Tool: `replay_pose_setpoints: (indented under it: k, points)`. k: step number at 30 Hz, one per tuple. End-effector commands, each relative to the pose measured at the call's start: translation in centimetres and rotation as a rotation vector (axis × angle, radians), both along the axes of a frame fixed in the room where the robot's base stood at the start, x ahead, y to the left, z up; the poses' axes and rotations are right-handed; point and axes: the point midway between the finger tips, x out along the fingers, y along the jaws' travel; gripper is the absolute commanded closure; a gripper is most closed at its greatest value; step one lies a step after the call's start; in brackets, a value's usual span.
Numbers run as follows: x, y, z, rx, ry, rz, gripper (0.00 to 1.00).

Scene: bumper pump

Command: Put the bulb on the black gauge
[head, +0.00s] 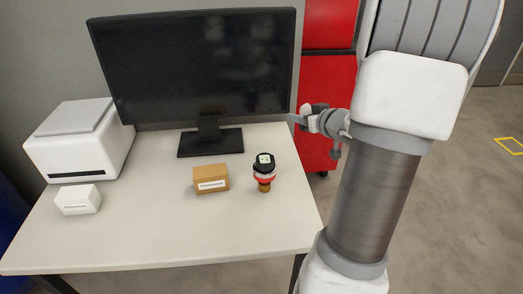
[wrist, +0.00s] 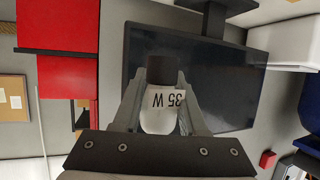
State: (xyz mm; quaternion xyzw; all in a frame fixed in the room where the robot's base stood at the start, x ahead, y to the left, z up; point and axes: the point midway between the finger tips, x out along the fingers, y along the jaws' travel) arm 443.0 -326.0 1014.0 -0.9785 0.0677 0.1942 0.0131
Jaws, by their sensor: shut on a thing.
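The bulb (wrist: 158,105) is white with a dark base and a "35 W" label. In the wrist view it sits between the two fingers of my gripper (wrist: 161,80), which is shut on it. The dark base points away from the palm. In the head view my gripper (head: 306,118) is raised beyond the table's right edge, beside the monitor, and the bulb is hard to make out. The black gauge (head: 265,160) has a pale face, a red and white ring and a brass lower part. It stands on the table, left of and below my gripper, apart from it.
The white table (head: 150,237) has clear room in front. A brown box (head: 210,179) is left of the gauge; a monitor (head: 200,65) stands behind. A white printer-like machine (head: 80,140) and white box (head: 78,199) are at left. A red cabinet (head: 325,80) stands behind my gripper.

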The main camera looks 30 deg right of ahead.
Motion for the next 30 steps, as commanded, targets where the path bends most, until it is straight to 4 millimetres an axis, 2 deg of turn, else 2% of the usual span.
replay_pose_setpoints:
  k: [1,6,13,20,27,30]
  points:
    - [0.6,1.0,-1.1,0.003,0.001,0.005,1.0]
    - [2.8,4.2,-3.7,0.003,0.002,0.007,1.0]
    - [5.4,7.9,-6.2,0.003,0.002,0.006,1.0]
    - [6.2,9.0,-6.9,0.001,0.002,0.003,1.0]
    - [6.2,9.0,-10.4,0.004,0.002,0.002,1.0]
    - [6.2,9.0,-10.8,0.002,0.001,0.001,1.0]
